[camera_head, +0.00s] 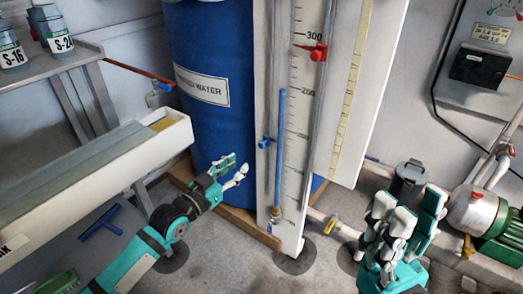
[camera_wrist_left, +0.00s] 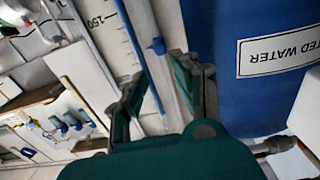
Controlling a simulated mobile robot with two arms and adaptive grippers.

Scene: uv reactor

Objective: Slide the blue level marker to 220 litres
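The blue level marker (camera_head: 265,142) sits on the left edge of the tall white gauge board (camera_head: 297,150), below the top of the blue liquid column (camera_head: 281,120). The printed number beside it is too small to read. In the left wrist view, the blue marker (camera_wrist_left: 156,46) shows ahead of the fingers, with a "150" on the scale to its left. My left gripper (camera_head: 233,172) is open and empty, left of and below the marker, apart from it. Its two fingers also show in the wrist view (camera_wrist_left: 160,88). My right gripper (camera_head: 408,212) is open and empty at lower right.
A blue water drum (camera_head: 222,125) stands close behind my left gripper. A white trough-like box (camera_head: 100,175) lies left of it. A green pump (camera_head: 507,238) and pipes stand at right.

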